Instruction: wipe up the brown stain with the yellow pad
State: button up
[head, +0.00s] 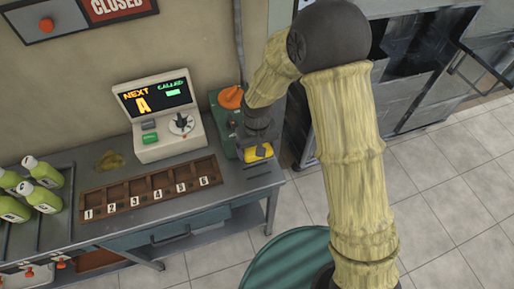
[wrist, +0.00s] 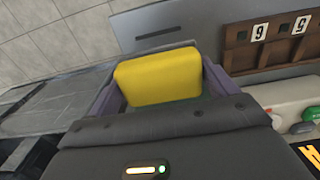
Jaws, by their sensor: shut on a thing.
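The yellow pad (head: 258,153) is between the fingers of my gripper (head: 257,147), over the right end of the grey counter (head: 170,208). In the wrist view the pad (wrist: 158,76) fills the space between the two purple-grey fingers of my gripper (wrist: 158,84), which is shut on it. I cannot tell whether the pad touches the counter. The brown stain (head: 109,161) is a small irregular patch on the counter at the left, between the bottles and the display machine. It is far from my gripper and out of the wrist view.
The display machine (head: 158,116) stands between the stain and my gripper. A wooden numbered rack (head: 150,190) lies along the counter's front. A green box (head: 223,117) with an orange top is behind my gripper.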

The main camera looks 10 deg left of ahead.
jog(key=w+d+f+m, duration=0.2)
jog(key=d+f, duration=0.2)
jog(key=d, duration=0.4)
jog(key=w+d+f+m, duration=0.2)
jog(key=w+d+f, duration=0.1)
jog(key=d, duration=0.6)
jog(key=w+d+f+m, duration=0.2)
jog(key=d+f, duration=0.3)
jog(key=d, duration=0.3)
jog(key=shift+w+d+f, duration=0.15)
jog(key=shift+d+f, duration=0.05)
jog(key=shift+d, duration=0.2)
